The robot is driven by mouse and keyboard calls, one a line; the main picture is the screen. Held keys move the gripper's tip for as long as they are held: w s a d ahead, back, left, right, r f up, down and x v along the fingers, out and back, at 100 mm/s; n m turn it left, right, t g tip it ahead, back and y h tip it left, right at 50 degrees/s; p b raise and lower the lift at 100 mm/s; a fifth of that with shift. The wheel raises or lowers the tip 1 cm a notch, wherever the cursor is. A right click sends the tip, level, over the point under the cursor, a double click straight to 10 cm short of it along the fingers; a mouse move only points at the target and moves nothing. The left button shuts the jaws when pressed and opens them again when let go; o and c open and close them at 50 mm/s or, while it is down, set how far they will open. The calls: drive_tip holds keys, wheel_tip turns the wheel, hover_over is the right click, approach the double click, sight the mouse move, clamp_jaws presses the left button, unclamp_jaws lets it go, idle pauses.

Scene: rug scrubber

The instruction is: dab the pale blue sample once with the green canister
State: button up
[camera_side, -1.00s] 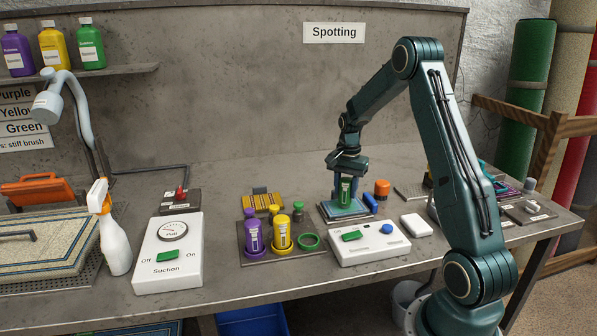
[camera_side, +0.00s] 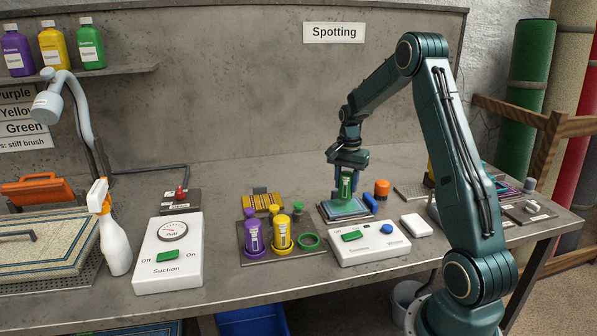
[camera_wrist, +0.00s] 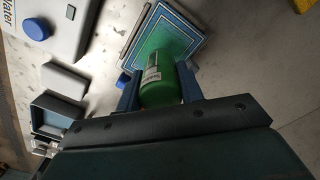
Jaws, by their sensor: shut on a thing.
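My gripper (camera_side: 346,174) is shut on the green canister (camera_side: 345,186), which has a white label. It holds it upright above the sample (camera_side: 359,209), a small bordered rug piece on a grey board. The canister's lower end looks a little above the sample's surface. In the wrist view, the canister (camera_wrist: 162,82) sits between my two blue fingers. There the sample (camera_wrist: 188,35) has a blue and white border and a green patch in its middle. The canister hides part of the sample.
A blue block (camera_side: 370,203) and an orange-capped container (camera_side: 382,188) stand close right of the sample. A white box with buttons (camera_side: 368,246) lies in front. Purple (camera_side: 253,236) and yellow (camera_side: 282,232) canisters stand in a rack to the left, beside an empty green ring (camera_side: 309,240).

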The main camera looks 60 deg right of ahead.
sight(346, 173)
drive_tip(key=shift+r, duration=2.45)
drive_tip(key=shift+a, duration=0.1)
